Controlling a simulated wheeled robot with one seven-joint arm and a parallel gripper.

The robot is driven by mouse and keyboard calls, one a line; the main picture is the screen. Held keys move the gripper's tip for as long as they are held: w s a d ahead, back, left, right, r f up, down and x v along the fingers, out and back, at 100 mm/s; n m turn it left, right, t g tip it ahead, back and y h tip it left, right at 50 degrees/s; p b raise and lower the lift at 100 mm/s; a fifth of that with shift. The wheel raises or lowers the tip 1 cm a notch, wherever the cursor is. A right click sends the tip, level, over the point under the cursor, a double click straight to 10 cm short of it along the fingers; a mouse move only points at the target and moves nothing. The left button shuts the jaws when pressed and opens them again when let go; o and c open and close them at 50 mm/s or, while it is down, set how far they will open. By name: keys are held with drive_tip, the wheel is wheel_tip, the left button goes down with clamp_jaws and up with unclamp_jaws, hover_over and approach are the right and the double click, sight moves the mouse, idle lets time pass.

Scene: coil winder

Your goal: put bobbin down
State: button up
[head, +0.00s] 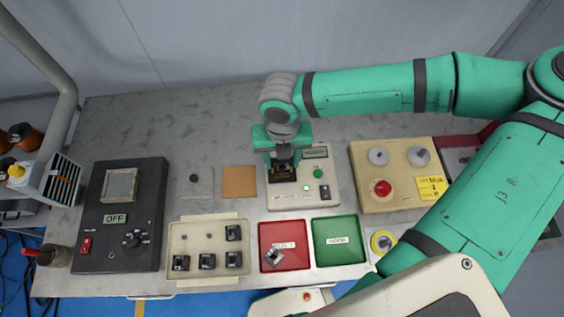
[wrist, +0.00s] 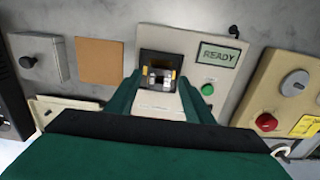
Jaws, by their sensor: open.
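My gripper (head: 283,158) points down over the cream tester (head: 290,200). In the wrist view its two green fingers (wrist: 160,80) are apart, on either side of a dark socket (wrist: 160,62) with pale and copper-coloured parts in it. I cannot tell for sure whether a bobbin sits in this socket, as the hand partly hides it in the head view. Several black bobbins (head: 207,261) stand in the beige tray (head: 189,223). One bobbin (head: 273,256) lies tilted in the red tray (head: 291,228). The green tray (head: 337,222) is empty.
The tester display (wrist: 218,54) reads READY, beside a green button (wrist: 207,89). A brown pad (head: 239,182) lies left of the tester. A beige control box (head: 397,185) with a red button stands right, a black unit (head: 120,205) left. The back of the table is clear.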

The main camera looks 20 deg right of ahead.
wheel_tip(320, 180, up, 10)
idle(0.4)
drive_tip(key=shift+s+f, duration=0.1)
drive_tip(key=shift+f, duration=0.05)
idle(0.3)
